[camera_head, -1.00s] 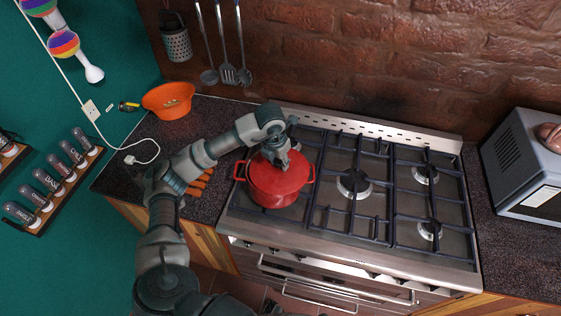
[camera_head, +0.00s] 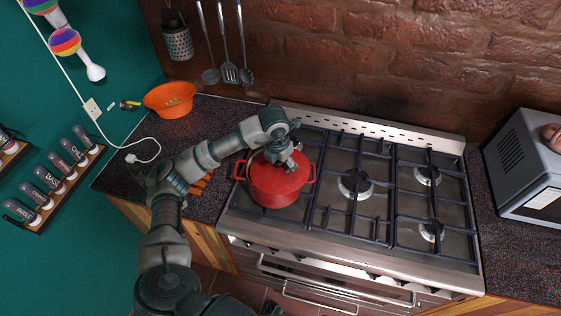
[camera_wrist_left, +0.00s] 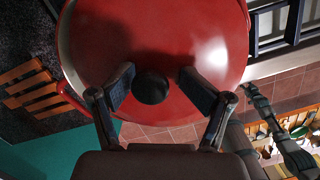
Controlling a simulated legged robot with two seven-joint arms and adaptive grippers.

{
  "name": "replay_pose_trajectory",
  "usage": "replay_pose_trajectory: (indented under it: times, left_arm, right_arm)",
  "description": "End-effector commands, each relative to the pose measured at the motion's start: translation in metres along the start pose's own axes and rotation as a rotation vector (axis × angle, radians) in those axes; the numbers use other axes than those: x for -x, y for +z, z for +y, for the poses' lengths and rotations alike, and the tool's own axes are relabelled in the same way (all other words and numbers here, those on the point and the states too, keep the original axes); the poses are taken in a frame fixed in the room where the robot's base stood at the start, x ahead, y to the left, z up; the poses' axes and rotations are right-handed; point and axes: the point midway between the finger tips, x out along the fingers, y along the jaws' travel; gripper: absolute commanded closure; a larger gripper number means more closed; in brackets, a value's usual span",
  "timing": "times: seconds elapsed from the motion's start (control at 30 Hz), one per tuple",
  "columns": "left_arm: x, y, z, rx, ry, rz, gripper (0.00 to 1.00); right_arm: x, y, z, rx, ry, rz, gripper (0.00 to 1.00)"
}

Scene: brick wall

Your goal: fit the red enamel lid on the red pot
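The red pot (camera_head: 275,190) stands on the front left burner of the stove. The red enamel lid (camera_head: 262,166) lies on top of it and looks level; my gripper hides part of its rim. The lid fills the upper part of the left wrist view (camera_wrist_left: 205,40), with its round black knob (camera_wrist_left: 151,88) in the middle. My left gripper (camera_head: 287,163) is over the lid. Its two fingers (camera_wrist_left: 157,78) stand apart on either side of the knob, with a visible gap at the right finger. My right gripper is too unclear to judge; an arm of mine shows at the wrist view's right.
The stove's other burners (camera_head: 355,184) are empty. An orange bowl (camera_head: 170,99) stands on the counter behind left, and a wooden slatted trivet (camera_wrist_left: 30,87) lies left of the pot. A grey appliance (camera_head: 530,165) stands at right. Utensils (camera_head: 229,70) hang on the brick wall.

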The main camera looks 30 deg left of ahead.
Motion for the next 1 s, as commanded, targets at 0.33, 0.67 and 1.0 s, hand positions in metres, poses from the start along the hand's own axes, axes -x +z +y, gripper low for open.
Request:
replay_pose_trajectory:
  times: [0.33, 0.67, 1.0]
  left_arm:
    - [0.000, 0.001, 0.002, 0.002, 0.000, -0.004, 0.37]
    - [0.026, 0.002, 0.002, 0.004, 0.001, -0.011, 0.37]
    - [0.101, 0.001, 0.001, 0.002, 0.002, -0.012, 0.37]
  right_arm:
    - [0.000, -0.001, -0.006, -0.002, -0.007, 0.002, 0.60]
    - [0.001, 0.000, -0.002, 0.001, -0.002, 0.001, 0.60]
    - [0.001, 0.000, -0.002, 0.001, -0.003, 0.002, 0.60]
